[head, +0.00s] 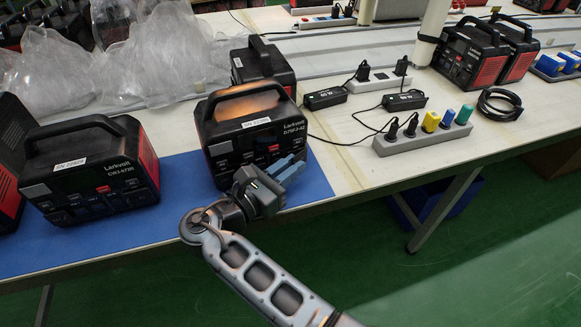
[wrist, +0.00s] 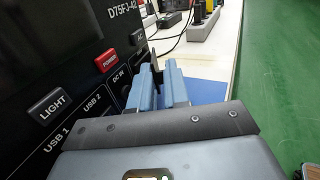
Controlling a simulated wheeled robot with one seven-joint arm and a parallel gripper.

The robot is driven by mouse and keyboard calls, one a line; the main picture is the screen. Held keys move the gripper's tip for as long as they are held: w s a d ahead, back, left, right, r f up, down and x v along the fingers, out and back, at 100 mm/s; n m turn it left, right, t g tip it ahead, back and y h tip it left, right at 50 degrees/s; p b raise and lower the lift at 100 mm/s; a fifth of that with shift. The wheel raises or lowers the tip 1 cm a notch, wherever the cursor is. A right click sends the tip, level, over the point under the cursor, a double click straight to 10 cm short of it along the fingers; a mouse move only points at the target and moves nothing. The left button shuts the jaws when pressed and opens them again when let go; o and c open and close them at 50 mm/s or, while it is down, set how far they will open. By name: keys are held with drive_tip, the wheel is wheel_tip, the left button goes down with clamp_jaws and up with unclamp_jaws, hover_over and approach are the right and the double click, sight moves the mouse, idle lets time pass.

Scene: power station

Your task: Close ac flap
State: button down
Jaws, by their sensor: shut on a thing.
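The power station marked D75FJ-42 (head: 258,132) stands upright on the blue mat, and its front panel (wrist: 60,75) fills the left of the wrist view. It shows LIGHT, USB, POWER and DC IN labels. My gripper (head: 289,168) is at the lower right of that front panel. In the wrist view its two blue fingers (wrist: 160,84) are close together beside the panel, near the AC side. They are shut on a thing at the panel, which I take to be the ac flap.
Another power station (head: 92,170) stands to the left on the blue mat (head: 307,187), and one (head: 262,62) stands behind. A grey power strip (head: 420,138) with plugs lies to the right. Clear plastic bags (head: 150,55) lie at the back left. Green floor is open in front.

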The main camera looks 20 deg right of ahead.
drive_tip(key=shift+d, duration=0.1)
drive_tip(key=c, duration=1.2)
unclamp_jaws()
drive_tip(key=shift+o, duration=0.2)
